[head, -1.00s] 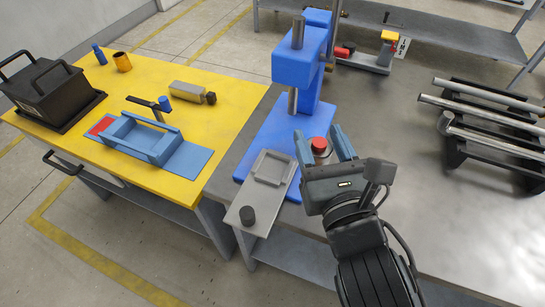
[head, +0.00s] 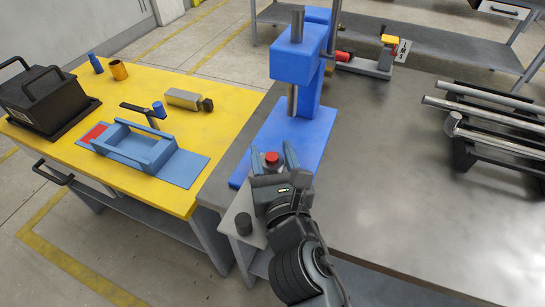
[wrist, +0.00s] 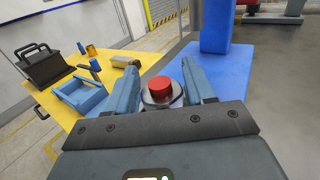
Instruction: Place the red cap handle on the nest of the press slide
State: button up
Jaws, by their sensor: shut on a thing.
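The red cap handle (head: 272,158) is between the fingers of my gripper (head: 271,156). In the wrist view its red top (wrist: 161,89) sits on a grey metal body between the two blue fingers (wrist: 162,90), which are shut on it. The press slide (head: 240,207) is a grey plate with a black knob (head: 243,223) at its front end. My gripper is over the slide in the head view and hides its nest. I cannot tell whether the handle touches the nest.
The blue press (head: 298,65) stands behind the gripper on its blue base (head: 300,133). To the left, the yellow table (head: 160,190) holds a blue fixture (head: 140,148) and a black case (head: 38,97). Metal bars (head: 490,120) lie on a rack at the right. The grey bench between is clear.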

jog(key=o, duration=1.2)
jog(key=shift+r, duration=0.15)
jog(key=b+v, duration=0.1)
jog(key=v, duration=1.1)
